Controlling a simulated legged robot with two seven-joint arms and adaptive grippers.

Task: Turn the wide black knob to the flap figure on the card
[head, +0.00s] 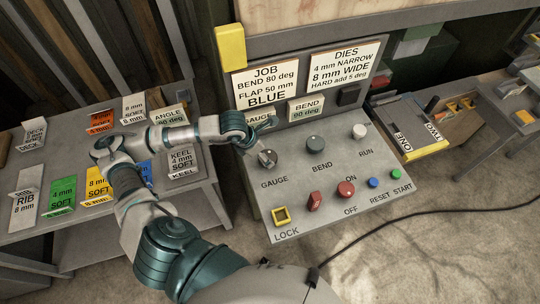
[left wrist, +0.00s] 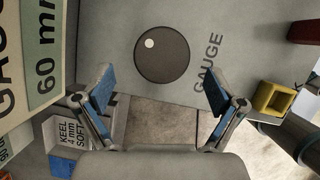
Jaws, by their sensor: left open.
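The wide black knob (left wrist: 162,55) is marked GAUGE on the grey panel, and a white dot sits at its upper left in the left wrist view. In the head view the gauge knob (head: 267,158) is just below my left gripper (head: 264,131). My left gripper (left wrist: 160,82) is open and empty, its blue-padded fingers apart and short of the knob. The job card (head: 265,86) reads bend 80 deg, flap 50 mm, blue. The gauge readout (left wrist: 42,75) shows 60 mm; in the head view my gripper partly hides it. My right gripper is not in view.
Below are a yellow LOCK square (head: 281,216), red switches (head: 345,189) and small blue and green buttons. A left table (head: 60,225) holds several labelled blocks. A black cable crosses the floor.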

